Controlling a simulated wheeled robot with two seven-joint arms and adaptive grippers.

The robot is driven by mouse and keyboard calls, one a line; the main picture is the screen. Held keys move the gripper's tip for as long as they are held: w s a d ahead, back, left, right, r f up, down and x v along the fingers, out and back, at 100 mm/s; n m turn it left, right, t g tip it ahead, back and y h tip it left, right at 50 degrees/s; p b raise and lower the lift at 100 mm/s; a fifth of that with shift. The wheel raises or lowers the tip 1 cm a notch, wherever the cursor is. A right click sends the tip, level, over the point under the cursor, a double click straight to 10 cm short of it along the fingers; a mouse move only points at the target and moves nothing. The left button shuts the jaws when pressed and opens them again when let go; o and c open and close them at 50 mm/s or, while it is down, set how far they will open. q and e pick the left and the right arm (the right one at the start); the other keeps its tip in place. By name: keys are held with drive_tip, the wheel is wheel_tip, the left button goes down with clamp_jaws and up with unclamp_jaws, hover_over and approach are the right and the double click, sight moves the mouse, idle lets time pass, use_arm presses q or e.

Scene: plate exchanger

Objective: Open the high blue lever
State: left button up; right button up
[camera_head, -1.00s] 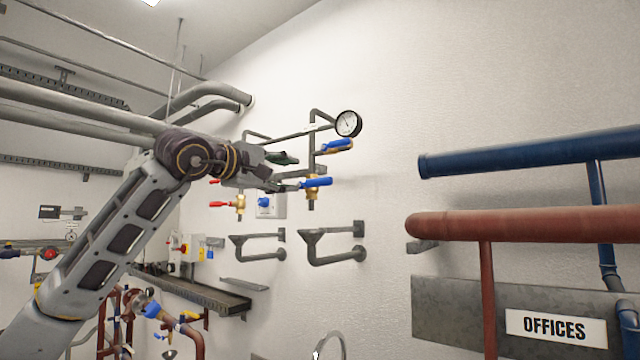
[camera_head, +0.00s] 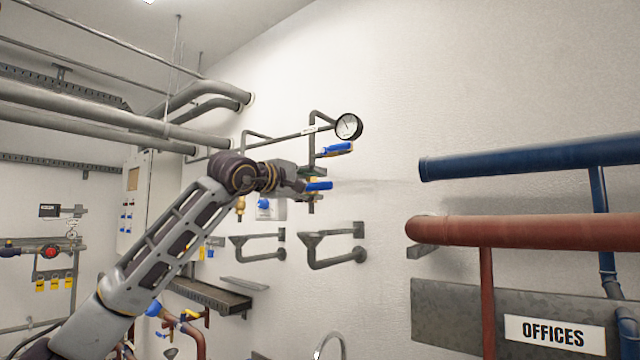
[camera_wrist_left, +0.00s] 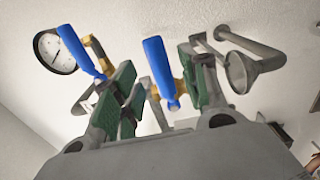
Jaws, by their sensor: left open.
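Two blue levers show on the wall pipework. The upper blue lever (camera_head: 337,149) sits just below the round gauge; in the left wrist view it is the one at upper left (camera_wrist_left: 78,50), outside the fingers. The lower blue lever (camera_head: 319,186) is right beside my left gripper (camera_head: 297,187). In the left wrist view this lower lever (camera_wrist_left: 157,66) lies in the gap between the green-padded fingers of my open left gripper (camera_wrist_left: 160,88). I cannot tell whether either finger touches it. The gripper hides part of the lower valve in the head view. My right gripper is not in view.
A round gauge (camera_head: 348,127) tops the pipework. Grey funnel-shaped drains (camera_head: 312,240) are below the levers. A blue pipe (camera_head: 530,154) and a red pipe (camera_head: 530,231) stick out at right. The wall between is bare.

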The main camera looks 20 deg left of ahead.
sight(318, 186)
use_arm(q)
drive_tip(key=shift+p+x, duration=0.6)
drive_tip(key=shift+x, duration=1.65)
clamp_jaws()
